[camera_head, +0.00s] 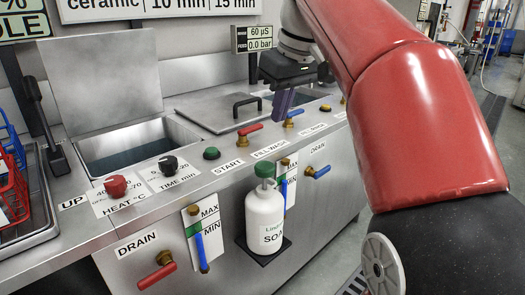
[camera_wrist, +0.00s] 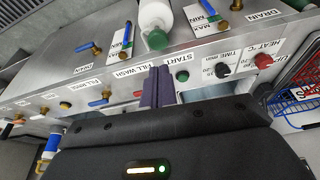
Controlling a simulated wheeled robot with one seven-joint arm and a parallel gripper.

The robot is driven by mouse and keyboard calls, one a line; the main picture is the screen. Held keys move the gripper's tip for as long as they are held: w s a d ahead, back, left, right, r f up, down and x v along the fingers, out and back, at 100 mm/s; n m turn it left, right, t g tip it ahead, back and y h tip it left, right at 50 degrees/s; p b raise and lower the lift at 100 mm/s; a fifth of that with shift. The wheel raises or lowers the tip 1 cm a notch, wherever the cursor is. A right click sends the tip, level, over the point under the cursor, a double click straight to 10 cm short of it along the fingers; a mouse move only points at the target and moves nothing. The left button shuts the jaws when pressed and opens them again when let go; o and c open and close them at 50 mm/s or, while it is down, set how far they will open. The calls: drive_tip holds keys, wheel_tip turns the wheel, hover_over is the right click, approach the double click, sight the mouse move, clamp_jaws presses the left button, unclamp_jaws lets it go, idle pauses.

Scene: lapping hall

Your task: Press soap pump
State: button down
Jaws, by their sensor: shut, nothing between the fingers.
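The soap bottle (camera_head: 264,222) is white with a "SOAP" label and stands upright on a small dark shelf (camera_head: 264,250) at the front panel of the steel counter. Its green pump top (camera_head: 265,170) is uncovered, below the counter's front edge. In the wrist view the bottle (camera_wrist: 154,13) shows at the top middle, with the green pump top (camera_wrist: 157,40) beyond my fingertips. My gripper (camera_head: 282,104) is shut and empty, over the counter, above and right of the pump in the head view. It also shows in the wrist view (camera_wrist: 157,72). It is apart from the pump.
The counter front carries a red heat knob (camera_head: 116,186), a black time knob (camera_head: 168,164), a green start button (camera_head: 211,153) and a red valve lever (camera_head: 250,129). A red drain handle (camera_head: 157,275) and blue handles stick out around the bottle. An open basin (camera_head: 135,155) lies left.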

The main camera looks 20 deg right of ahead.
drive_tip(key=shift+w+d+r+n, duration=0.15)
drive_tip(key=shift+w+r+n, duration=0.25)
drive_tip(key=shift+w+r, duration=0.5)
drive_tip(key=b, duration=0.3)
approach(265, 165)
drive_tip(key=x, duration=0.5)
drive_tip(key=shift+w+f, duration=0.15)
drive_tip(key=shift+w, duration=0.1)
drive_tip(key=shift+f, duration=0.6)
